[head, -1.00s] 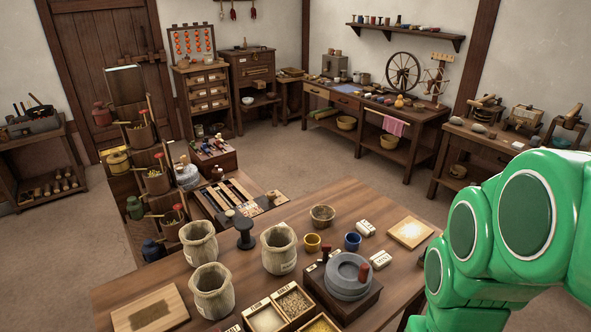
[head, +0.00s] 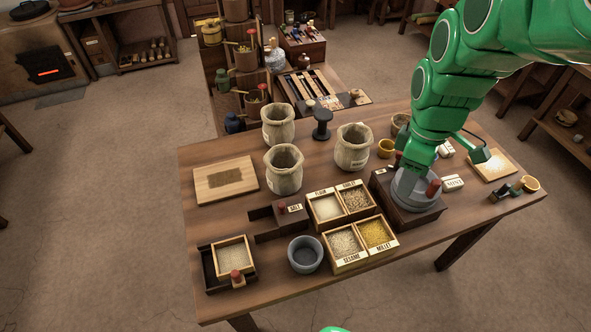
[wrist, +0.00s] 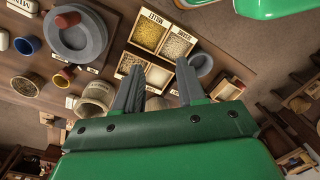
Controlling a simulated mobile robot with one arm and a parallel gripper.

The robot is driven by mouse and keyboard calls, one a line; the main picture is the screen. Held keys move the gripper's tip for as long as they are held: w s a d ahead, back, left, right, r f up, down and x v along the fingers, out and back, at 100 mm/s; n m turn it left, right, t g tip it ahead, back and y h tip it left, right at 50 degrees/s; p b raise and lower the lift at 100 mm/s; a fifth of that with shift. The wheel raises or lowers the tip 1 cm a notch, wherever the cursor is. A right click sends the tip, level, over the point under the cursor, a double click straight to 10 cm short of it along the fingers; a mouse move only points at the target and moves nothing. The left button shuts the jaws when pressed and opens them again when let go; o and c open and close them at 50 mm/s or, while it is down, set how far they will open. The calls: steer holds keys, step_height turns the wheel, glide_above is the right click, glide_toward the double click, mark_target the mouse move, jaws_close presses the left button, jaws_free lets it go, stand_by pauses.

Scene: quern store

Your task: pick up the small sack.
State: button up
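Three beige cloth sacks with open, rolled tops stand upright on the wooden table in the head view: a back left sack (head: 278,126), a front sack (head: 283,169) and a right sack (head: 352,148). They look close in size, so I cannot tell which one is the small sack. In the wrist view, a labelled sack (wrist: 97,95) shows left of the fingers. My gripper (wrist: 158,85) is open, with two grey fingers apart and nothing visibly held. In the head view my arm reaches down over the stone quern, and the fingers cannot be made out.
The quern (head: 415,190) stands right of the sacks. A grain box (head: 350,262), a grey bowl (head: 305,254) and a small tray (head: 230,265) are nearer. A wooden board (head: 225,181) lies left, and a dark spool-shaped stand (head: 322,124) is between the rear sacks.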

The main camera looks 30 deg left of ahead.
steer(key=w+a+f+n, duration=0.3)
steer(key=w+a+n, duration=0.15)
steer(key=a, duration=0.25)
steer(key=w+a+f+n, duration=0.3)
steer(key=a+n, duration=0.3)
steer(key=a, duration=0.2)
steer(key=n+t, duration=0.1)
steer(key=n, duration=0.7)
glide_above(298, 163)
step_height(298, 163, down, 7)
steer(key=shift+w+f, duration=0.2)
steer(key=shift+w, duration=0.15)
steer(key=shift+f, duration=0.25)
steer(key=shift+s+f, duration=0.2)
steer(key=shift+f, duration=1.65)
steer(key=shift+s+f, duration=0.2)
steer(key=shift+f, duration=1.6)
jaws_close()
